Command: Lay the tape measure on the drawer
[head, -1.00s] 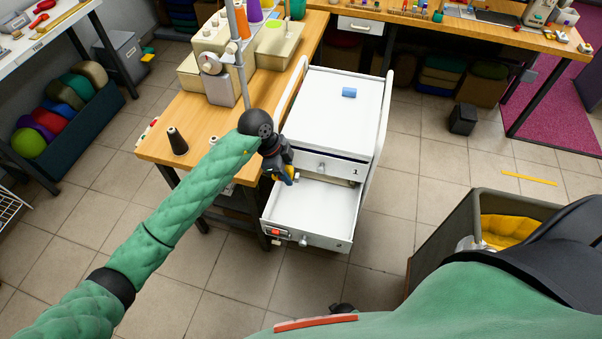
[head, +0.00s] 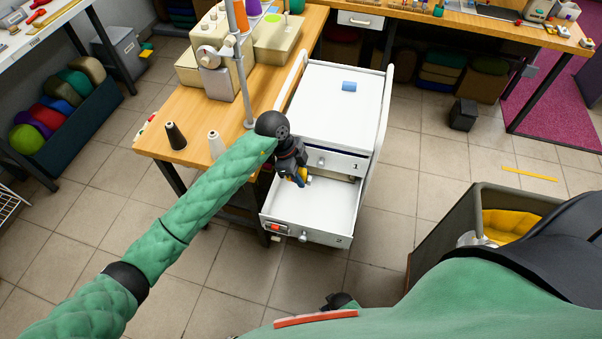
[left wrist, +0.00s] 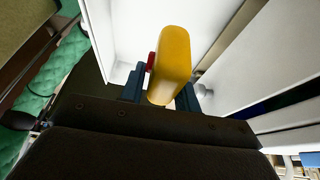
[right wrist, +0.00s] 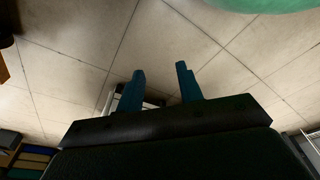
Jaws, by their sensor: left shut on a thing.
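My left gripper (head: 300,180) is shut on the yellow tape measure (left wrist: 171,62), which shows a small red part at its side in the left wrist view. In the head view the gripper and tape are above the back left part of the open lower drawer (head: 330,212), marked 2, of a white cabinet. The drawer's white inside looks empty apart from what my gripper hides. I cannot tell how high the tape is above the drawer floor. My right gripper (right wrist: 160,90) is open and empty over the tiled floor in the right wrist view.
The upper drawer (head: 335,161), marked 1, is nearly shut just behind my left gripper. A blue roll (head: 349,86) lies on the cabinet top. A wooden table (head: 190,140) with a sewing machine and thread cones stands at the left. A bin (head: 455,230) stands at the right.

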